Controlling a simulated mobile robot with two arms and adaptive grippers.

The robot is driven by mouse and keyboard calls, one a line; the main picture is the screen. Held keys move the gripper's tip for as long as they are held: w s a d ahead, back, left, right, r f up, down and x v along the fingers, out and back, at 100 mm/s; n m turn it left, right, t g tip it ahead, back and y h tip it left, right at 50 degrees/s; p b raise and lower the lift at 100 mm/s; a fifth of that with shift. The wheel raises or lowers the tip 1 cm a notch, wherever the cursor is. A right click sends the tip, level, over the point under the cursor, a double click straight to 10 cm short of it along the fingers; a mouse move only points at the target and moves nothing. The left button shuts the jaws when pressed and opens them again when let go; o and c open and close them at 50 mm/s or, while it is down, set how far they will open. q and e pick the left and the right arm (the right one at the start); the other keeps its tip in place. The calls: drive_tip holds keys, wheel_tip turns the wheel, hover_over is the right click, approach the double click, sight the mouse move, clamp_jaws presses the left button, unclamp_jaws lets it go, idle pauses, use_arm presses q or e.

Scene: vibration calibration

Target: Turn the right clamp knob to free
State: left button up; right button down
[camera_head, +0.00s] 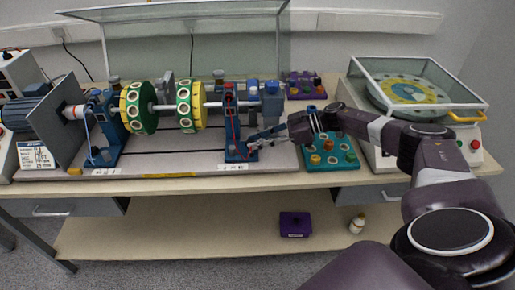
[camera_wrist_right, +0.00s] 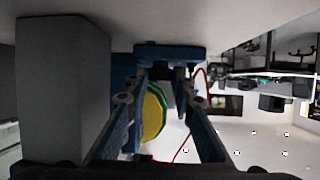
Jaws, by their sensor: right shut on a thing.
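The right blue bearing pedestal (camera_head: 230,135) stands at the right end of the shaft, with a red cable running down it. My right gripper (camera_head: 252,139) reaches in from the right against the pedestal's lower right side. In the right wrist view its two blue fingers (camera_wrist_right: 168,76) close in below a blue block (camera_wrist_right: 170,52), with a small dark part between the tips. I take this part for the right clamp knob; its shape and turn angle are mostly hidden by the fingers. The left clamp pedestal (camera_head: 103,130) stands apart at the left. My left gripper is not in view.
Two green-and-yellow discs (camera_head: 190,106) sit on the shaft. A teal tray (camera_head: 341,157) with coloured knobs lies right of the rig, below my right arm. A covered turntable machine (camera_head: 412,92) stands at the right. A clear guard (camera_head: 190,50) rises behind the rig.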

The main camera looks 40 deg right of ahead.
drive_tip(key=shift+w+n+y+b, duration=0.1)
drive_tip(key=shift+n+y+b, duration=0.2)
drive_tip(key=c, duration=1.7)
unclamp_jaws()
drive_tip(key=shift+o, duration=0.2)
